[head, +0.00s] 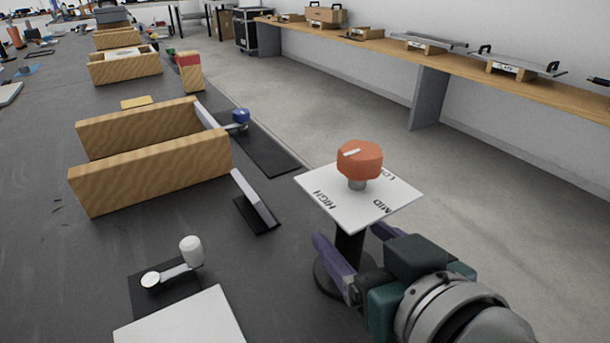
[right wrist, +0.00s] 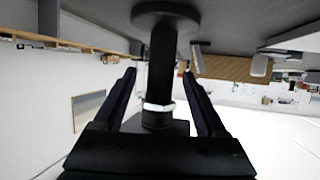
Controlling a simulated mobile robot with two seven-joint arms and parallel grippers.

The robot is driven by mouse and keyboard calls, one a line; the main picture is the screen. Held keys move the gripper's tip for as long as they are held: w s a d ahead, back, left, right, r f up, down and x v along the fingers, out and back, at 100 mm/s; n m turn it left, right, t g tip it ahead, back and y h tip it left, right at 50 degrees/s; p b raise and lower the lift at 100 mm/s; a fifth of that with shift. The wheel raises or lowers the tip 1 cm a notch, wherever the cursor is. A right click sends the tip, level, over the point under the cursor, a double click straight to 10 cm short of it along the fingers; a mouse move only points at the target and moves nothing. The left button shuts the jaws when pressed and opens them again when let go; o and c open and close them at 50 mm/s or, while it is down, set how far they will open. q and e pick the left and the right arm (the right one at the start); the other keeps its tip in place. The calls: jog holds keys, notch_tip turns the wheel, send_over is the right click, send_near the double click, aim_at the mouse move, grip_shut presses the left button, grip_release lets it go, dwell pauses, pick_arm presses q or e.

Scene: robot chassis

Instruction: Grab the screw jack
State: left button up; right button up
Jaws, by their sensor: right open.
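A stand (head: 350,245) has a dark post on a round black base. Its square white plate (head: 335,213) is marked HIGH, MID and LOW and carries an orange knob (head: 360,160). I cannot tell for sure whether this stand is the screw jack. My right gripper (head: 348,238) is open below the plate, with its purple fingers on either side of the post. In the upside-down right wrist view, the post (right wrist: 163,60) runs between the open fingers (right wrist: 160,76), with gaps on both sides. The plate hides part of the post in the head view. My left gripper is not in view.
On the dark table are a wooden channel (head: 150,175), a tilted plate on a black base (head: 255,200), a white-knobbed lever (head: 190,252) and a white panel (head: 185,322). A wooden wall shelf (head: 400,45) runs along the right.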

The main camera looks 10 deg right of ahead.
jog(key=shift+x, duration=0.85)
jog(key=shift+s, duration=0.1)
jog(key=shift+c, duration=0.3)
grip_shut()
jog(key=shift+a+r, duration=0.1)
